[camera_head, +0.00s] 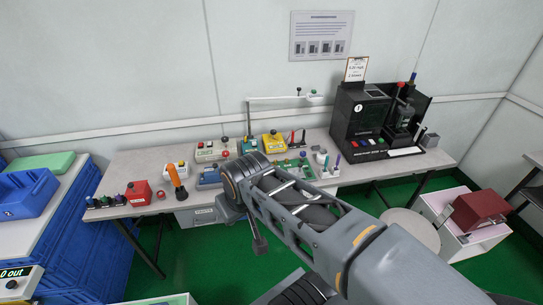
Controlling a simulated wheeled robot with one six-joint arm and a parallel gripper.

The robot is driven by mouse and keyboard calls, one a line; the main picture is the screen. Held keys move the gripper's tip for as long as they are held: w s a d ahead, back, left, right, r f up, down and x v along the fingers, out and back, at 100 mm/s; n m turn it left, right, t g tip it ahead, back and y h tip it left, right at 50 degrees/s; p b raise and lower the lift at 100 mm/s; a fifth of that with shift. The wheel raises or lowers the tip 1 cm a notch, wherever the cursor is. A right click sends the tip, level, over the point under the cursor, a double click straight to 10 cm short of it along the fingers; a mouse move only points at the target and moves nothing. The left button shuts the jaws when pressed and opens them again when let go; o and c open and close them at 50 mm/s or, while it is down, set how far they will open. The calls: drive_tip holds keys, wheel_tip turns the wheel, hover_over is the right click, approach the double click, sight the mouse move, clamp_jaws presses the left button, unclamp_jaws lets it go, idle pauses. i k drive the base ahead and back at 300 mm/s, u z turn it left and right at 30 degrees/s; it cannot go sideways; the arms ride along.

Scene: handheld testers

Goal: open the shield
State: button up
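A black test machine (362,115) stands at the right end of the grey workbench. Its right part is a dark, box-like bay with a grey block (402,113) inside. A red-knobbed lever (401,86) rises at the bay. No part is clearly recognisable as a shield, and I cannot tell whether one is open or shut. My grey arm reaches from the lower right to the middle, in front of the bench. A small dark part below its bend may be my gripper (258,243); its fingers cannot be made out. It is well left of and nearer than the machine.
The workbench (138,207) carries several small testers, including a yellow box (274,145) and a red box (139,193), and an orange-handled tool (177,182). Blue crates (85,255) are at left.

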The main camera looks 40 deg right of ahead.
sight(298, 171)
drive_tip(key=z, duration=0.1)
drive_tip(key=i, duration=0.8)
drive_tip(key=z, duration=0.8)
drive_tip(key=i, duration=0.35)
drive_tip(key=z, duration=0.25)
